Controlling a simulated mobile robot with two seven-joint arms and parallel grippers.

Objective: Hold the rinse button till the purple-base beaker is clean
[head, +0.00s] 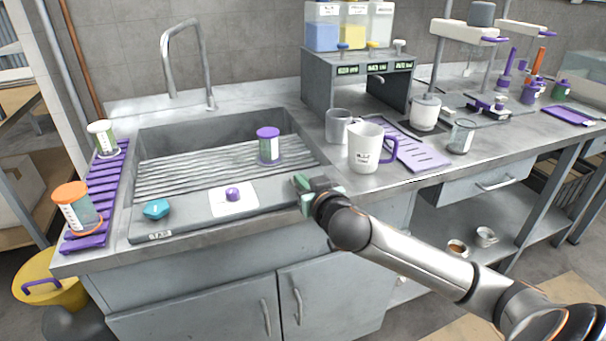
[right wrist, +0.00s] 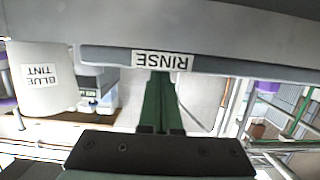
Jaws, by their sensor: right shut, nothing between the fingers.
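The purple-base beaker (head: 268,147) stands upside down on the ribbed rack in the sink, base up, in the head view. Whether its inside is clean is too small to tell. A purple button (head: 233,194) sits on a white plate on the sink's front ledge. In the right wrist view a RINSE label (right wrist: 165,60) shows upside down on a grey edge beyond the fingers. My right gripper (head: 303,188) is shut and empty at the sink's front right corner, right of the button and apart from it. Its green fingers (right wrist: 160,105) are together in the wrist view. My left gripper is out of view.
A teal knob (head: 157,208) is left of the button. A white mug (head: 366,149) and a grey mug (head: 338,126) stand close behind and right of my gripper.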

